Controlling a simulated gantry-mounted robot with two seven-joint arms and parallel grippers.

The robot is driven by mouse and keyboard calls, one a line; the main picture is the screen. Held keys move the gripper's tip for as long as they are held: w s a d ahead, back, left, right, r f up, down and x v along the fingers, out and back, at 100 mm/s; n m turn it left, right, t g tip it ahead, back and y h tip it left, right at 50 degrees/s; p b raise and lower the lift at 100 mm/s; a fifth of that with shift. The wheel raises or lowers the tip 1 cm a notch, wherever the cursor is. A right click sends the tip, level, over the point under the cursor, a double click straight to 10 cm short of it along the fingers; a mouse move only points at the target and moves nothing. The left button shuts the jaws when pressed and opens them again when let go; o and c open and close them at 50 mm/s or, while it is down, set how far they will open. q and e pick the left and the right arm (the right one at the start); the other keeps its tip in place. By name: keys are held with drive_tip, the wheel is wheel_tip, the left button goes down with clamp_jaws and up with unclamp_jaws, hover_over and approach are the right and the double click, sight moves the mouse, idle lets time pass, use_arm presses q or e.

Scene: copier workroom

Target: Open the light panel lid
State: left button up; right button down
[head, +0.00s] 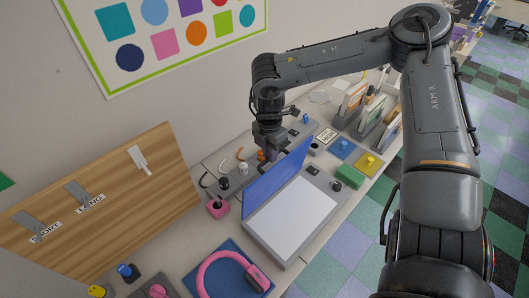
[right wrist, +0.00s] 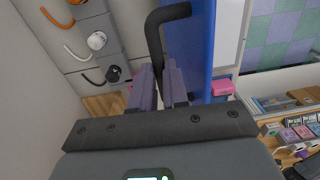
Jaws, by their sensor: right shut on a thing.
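The light panel (head: 290,216) is a grey-framed box with a white lit top on the counter. Its blue lid (head: 272,183) stands raised, roughly upright, along the panel's wall-side edge. In the right wrist view, my right gripper (right wrist: 160,86) is shut on a black bent handle (right wrist: 155,38) beside the blue lid (right wrist: 189,45). The fingers partly hide the handle. My left gripper is not in view.
A pink box with a black knob (head: 218,208) stands left of the lid. A wooden board (head: 110,205) leans at left. A green block (head: 350,176) and upright cards (head: 372,108) are at right.

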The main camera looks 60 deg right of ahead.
drive_tip(key=c, duration=1.1)
unclamp_jaws()
drive_tip(key=shift+r, duration=0.1)
drive_tip(key=r, duration=0.3)
drive_tip(key=r+b, duration=0.1)
drive_tip(key=r, duration=0.3)
drive_tip(key=r+b, duration=0.1)
drive_tip(key=r, duration=0.2)
drive_tip(key=shift+w+r, duration=0.25)
drive_tip(key=shift+r, duration=0.1)
